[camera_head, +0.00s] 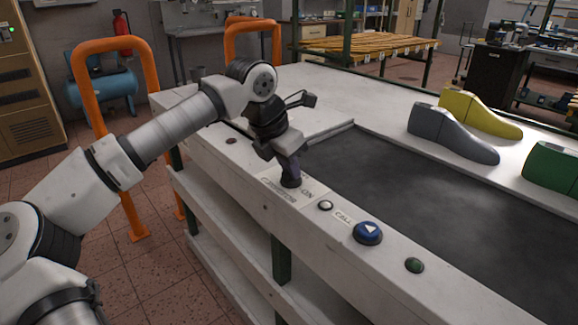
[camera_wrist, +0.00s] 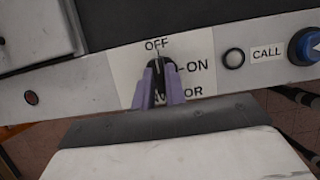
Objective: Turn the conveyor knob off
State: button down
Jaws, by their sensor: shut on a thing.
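The conveyor knob (camera_head: 291,182) is a small dark knob on the white front ledge of the conveyor table. In the wrist view the black knob (camera_wrist: 159,68) sits on a white label plate, with OFF printed above it and ON to its right. Its pointer is partly hidden between the fingers, so I cannot tell exactly where it points. My gripper (camera_head: 289,166) reaches down over the knob from above. Its two purple fingers (camera_wrist: 160,84) are shut on the knob, one on each side. They cover part of the word CONVEYOR.
A white button (camera_head: 325,205), a blue CALL button (camera_head: 368,232) and a green button (camera_head: 414,265) line the ledge to the right. A dark red button (camera_head: 231,141) is to the left. Grey (camera_head: 452,136), yellow (camera_head: 480,113) and green (camera_head: 553,168) shoe lasts stand beyond the dark belt (camera_head: 420,200).

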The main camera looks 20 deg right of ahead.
jog(key=c, duration=1.4)
grip_release()
jog(key=shift+c, duration=0.2)
jog(key=v, duration=1.4)
